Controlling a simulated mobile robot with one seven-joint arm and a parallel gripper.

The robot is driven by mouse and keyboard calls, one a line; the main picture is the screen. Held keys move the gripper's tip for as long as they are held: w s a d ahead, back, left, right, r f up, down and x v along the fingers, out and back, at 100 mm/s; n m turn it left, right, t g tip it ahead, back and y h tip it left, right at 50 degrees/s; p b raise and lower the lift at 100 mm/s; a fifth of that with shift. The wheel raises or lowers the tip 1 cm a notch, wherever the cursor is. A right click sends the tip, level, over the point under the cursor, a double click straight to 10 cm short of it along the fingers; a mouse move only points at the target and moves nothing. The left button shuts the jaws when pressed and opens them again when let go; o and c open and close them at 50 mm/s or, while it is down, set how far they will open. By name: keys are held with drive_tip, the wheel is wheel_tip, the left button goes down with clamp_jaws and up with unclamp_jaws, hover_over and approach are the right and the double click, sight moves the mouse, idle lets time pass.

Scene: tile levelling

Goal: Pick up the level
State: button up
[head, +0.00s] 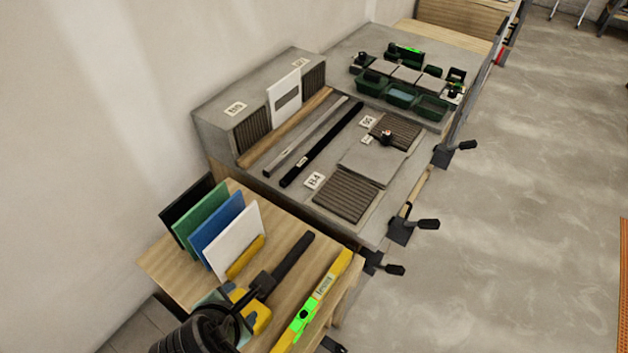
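The level (314,300) is a long yellow bar with a bright green middle section and a black spot. It lies along the right edge of the wooden bench (165,265), running from the bottom of the head view up to the right. Its near end runs close to the bottom of the picture. Nothing is seen touching its visible upper part.
A yellow and black tool (262,288) lies left of the level, by a dark ribbed object (195,335). Coloured boards (215,230) stand behind. A grey slab table (335,225) with tiles, bars and black clamps lies beyond.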

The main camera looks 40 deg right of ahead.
drive_tip(key=s+d+r+n+g+p, duration=0.25)
drive_tip(key=s+p, duration=0.25)
drive_tip(key=s, duration=0.3)
drive_tip(key=g, duration=0.1)
hover_over(295, 327)
drive_tip(key=s+a, duration=0.1)
drive_tip(key=a, duration=0.1)
drive_tip(key=shift+n+h, duration=0.35)
drive_tip(key=shift+h, duration=0.05)
wheel_tip(295, 327, down, 8)
drive_tip(key=shift+r, duration=0.15)
drive_tip(key=shift+p+x, duration=0.45)
drive_tip(key=shift+x, duration=2.5)
clamp_jaws()
